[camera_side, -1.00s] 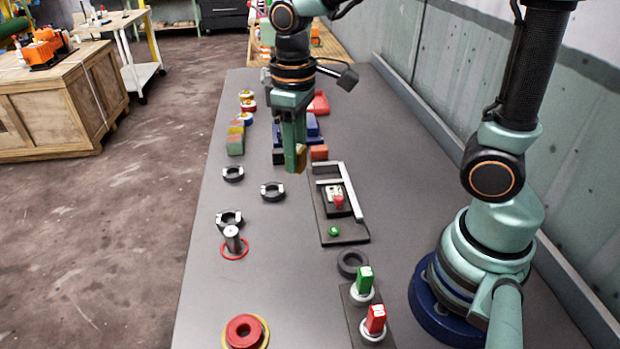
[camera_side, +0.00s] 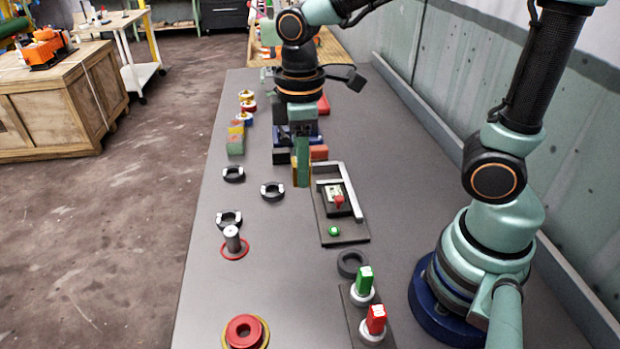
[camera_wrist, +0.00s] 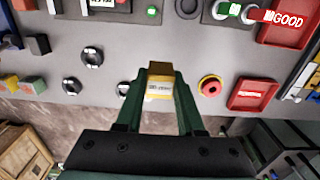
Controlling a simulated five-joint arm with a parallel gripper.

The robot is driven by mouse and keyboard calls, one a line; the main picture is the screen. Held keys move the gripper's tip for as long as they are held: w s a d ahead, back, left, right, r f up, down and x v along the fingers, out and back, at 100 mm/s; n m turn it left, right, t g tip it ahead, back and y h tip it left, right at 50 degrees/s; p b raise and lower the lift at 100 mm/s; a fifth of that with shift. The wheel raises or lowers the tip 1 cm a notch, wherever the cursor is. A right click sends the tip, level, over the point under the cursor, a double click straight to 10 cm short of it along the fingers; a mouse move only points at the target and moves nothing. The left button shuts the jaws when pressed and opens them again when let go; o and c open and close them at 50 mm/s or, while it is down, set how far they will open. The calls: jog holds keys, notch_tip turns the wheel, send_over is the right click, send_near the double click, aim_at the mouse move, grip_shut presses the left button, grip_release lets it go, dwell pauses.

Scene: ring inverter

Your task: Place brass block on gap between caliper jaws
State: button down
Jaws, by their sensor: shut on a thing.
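My gripper (camera_side: 303,180) hangs above the table beside the left edge of the caliper plate. It is shut on the brass block (camera_wrist: 160,82), a small gold-yellow block with a label, seen between the fingertips in the wrist view (camera_wrist: 160,95). In the side view the fingers hide most of the block. The caliper (camera_side: 335,225) is a dark plate with a pale L-shaped bar, a small display, a red part and a green knob. Its far left part is partly behind my gripper, and I cannot make out the jaw gap. The caliper shows only partly at the wrist view's top edge (camera_wrist: 122,16).
Several dark rings (camera_side: 272,191) lie left of the caliper. A metal post (camera_side: 232,238) stands in a red ring. Coloured blocks (camera_side: 236,140) line the far left. A black ring (camera_side: 352,263) and green (camera_side: 364,281) and red (camera_side: 375,320) handles stand nearer. The near middle table is clear.

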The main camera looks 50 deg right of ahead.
notch_tip(320, 180, down, 18)
jog(key=shift+r, duration=0.15)
dwell(0.4)
jog(key=c, duration=0.5)
grip_release()
notch_tip(320, 180, up, 12)
notch_tip(320, 180, up, 11)
jog(key=m+t, duration=0.5)
jog(key=m, duration=0.3)
send_over(303, 249)
jog(key=d, duration=0.6)
jog(key=shift+s+d+r+m, duration=0.3)
jog(key=shift+s+d+r, duration=0.05)
jog(key=shift+s, duration=0.2)
jog(key=shift+s+d+r+t, duration=0.1)
jog(key=shift+d+r+t, duration=0.1)
jog(key=shift+t, duration=0.1)
jog(key=shift+c, duration=1.3)
